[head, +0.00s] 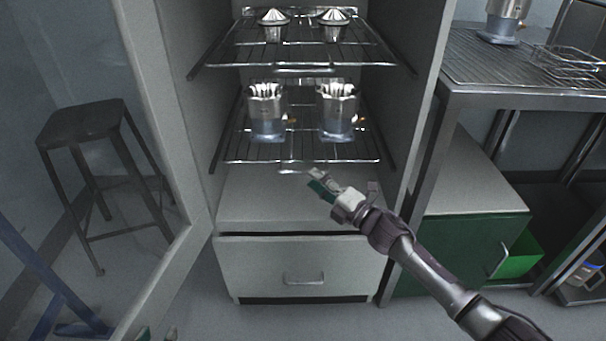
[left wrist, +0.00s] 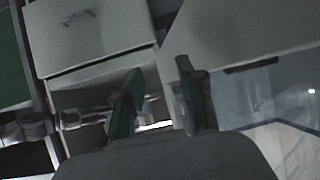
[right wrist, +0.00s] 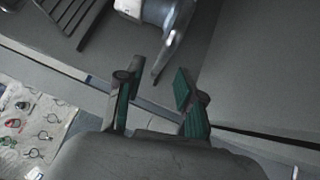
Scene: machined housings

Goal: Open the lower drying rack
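The lower drying rack (head: 235,148) is a wire shelf in an open grey cabinet. Two metal housings with blue-grey lower parts, a left one (head: 267,112) and a right one (head: 338,112), stand on it. A small handle (head: 296,170) shows at its front edge. My right gripper (head: 318,182) is just below and right of this handle. In the right wrist view my right gripper (right wrist: 155,88) is open with nothing between its fingers; a curved metal bar (right wrist: 172,48) lies beyond the fingertips. My left gripper (left wrist: 158,90) is open and empty, low at the left, barely showing in the head view.
An upper rack (head: 300,52) holds two cone-topped metal parts. A closed drawer (head: 300,268) is below. The open cabinet door (head: 165,270) stands at left, with a stool (head: 88,122) behind it. A metal table (head: 480,65) and green cabinet (head: 470,245) are at right.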

